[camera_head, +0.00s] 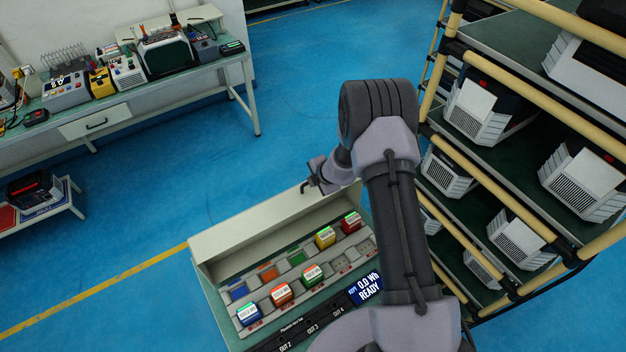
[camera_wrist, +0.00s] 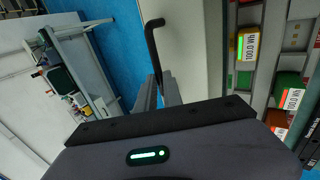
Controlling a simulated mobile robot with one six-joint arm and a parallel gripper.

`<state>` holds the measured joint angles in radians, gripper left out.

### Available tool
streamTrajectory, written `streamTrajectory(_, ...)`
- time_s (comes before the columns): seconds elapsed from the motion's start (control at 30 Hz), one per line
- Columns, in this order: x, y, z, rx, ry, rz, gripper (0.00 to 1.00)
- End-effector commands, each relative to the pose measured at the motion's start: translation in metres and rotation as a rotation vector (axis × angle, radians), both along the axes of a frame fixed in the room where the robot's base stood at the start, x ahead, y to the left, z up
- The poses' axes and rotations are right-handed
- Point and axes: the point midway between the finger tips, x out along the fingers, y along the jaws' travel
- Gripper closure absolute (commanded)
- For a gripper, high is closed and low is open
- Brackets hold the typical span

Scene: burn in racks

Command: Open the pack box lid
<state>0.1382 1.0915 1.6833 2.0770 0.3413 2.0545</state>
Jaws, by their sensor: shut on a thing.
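The pack box (camera_head: 222,312) stands below and in front of me. Its cream lid (camera_head: 260,228) is raised along the back edge, leaving the packs and slots in view; its exact angle is hard to tell. In the wrist view the lid (camera_wrist: 196,45) is the pale panel right of the fingers. My gripper (camera_head: 318,184) is at the lid's upper edge, right of its middle. In the wrist view my gripper (camera_wrist: 160,92) is shut on a thin black bent handle (camera_wrist: 153,45), which sticks out past the fingers beside the lid.
Several coloured packs, including a yellow pack (camera_head: 325,237) and a red pack (camera_head: 351,222), sit in the box. A rack (camera_head: 480,165) with white-fronted units stands close at right. A workbench (camera_head: 150,88) is at back left. Blue floor (camera_head: 300,90) lies clear behind the lid.

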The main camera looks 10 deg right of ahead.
Motion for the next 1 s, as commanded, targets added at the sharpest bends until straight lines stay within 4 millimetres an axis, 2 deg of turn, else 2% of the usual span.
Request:
streamTrajectory(0.03,0.005,0.001,0.006,0.003,-0.013,0.000,1.00)
streamTrajectory(0.27,0.006,0.001,0.007,0.003,-0.016,0.000,1.00)
streamTrajectory(0.3,0.006,0.001,0.007,0.003,-0.015,0.000,0.96)
streamTrajectory(0.43,0.004,0.000,0.005,0.001,-0.011,0.000,0.71)
streamTrajectory(0.47,0.004,0.000,0.005,0.002,-0.011,0.000,0.67)
streamTrajectory(0.77,0.002,0.000,0.004,0.001,-0.007,-0.001,0.67)
streamTrajectory(0.87,-0.003,-0.002,0.013,0.001,-0.007,-0.001,0.67)
streamTrajectory(1.0,-0.020,-0.008,0.041,0.001,-0.009,-0.002,0.67)
